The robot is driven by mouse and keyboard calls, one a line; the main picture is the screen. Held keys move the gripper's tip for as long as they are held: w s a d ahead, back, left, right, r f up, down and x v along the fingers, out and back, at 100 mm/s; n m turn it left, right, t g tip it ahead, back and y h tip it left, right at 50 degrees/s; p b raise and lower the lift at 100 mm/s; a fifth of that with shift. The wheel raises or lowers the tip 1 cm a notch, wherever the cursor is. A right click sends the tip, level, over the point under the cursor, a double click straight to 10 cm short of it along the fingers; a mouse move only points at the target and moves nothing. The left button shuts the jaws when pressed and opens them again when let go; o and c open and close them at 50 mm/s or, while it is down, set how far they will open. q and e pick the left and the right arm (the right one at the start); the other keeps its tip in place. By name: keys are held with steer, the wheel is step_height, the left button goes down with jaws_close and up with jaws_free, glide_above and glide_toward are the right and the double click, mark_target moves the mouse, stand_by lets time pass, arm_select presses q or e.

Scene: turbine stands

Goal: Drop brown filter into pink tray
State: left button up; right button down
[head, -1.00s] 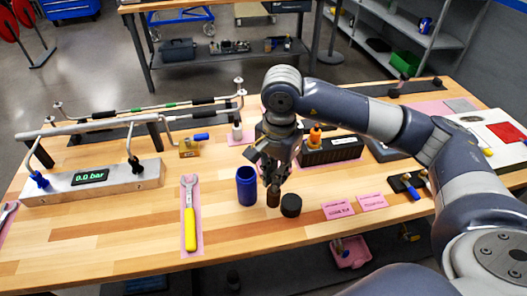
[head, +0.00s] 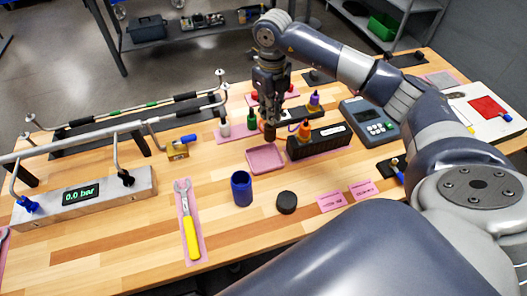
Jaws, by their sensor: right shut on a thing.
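The brown filter (head: 270,133) is a small dark brown cylinder, held upright in my right gripper (head: 269,120). The gripper is shut on its upper part. The pink tray (head: 250,163) is a shallow square tray on the wooden table. It looks empty. In the picture the filter's lower end is just above the tray's far edge; its exact height over the table is hard to tell. My left gripper is not in view.
A blue cup (head: 241,189) and a black round cap (head: 286,202) stand nearer than the tray. A black rack (head: 322,142) with coloured bottles is right of it. A yellow-handled wrench (head: 188,222) lies left on a pink mat.

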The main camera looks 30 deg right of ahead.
mark_target(270, 126)
steer(key=shift+f, duration=0.45)
step_height(270, 126, down, 4)
steer(key=b, duration=0.2)
steer(key=shift+b, duration=0.3)
steer(key=shift+f, duration=0.3)
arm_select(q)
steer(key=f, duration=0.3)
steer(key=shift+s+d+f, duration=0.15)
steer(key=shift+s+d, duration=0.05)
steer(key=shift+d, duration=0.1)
arm_select(e)
steer(key=shift+f, duration=0.1)
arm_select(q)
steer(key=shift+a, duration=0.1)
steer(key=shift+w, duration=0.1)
arm_select(e)
steer(key=c, duration=1.6)
jaws_free()
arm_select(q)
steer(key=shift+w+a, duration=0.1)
arm_select(e)
step_height(270, 126, up, 12)
steer(key=shift+r, duration=0.1)
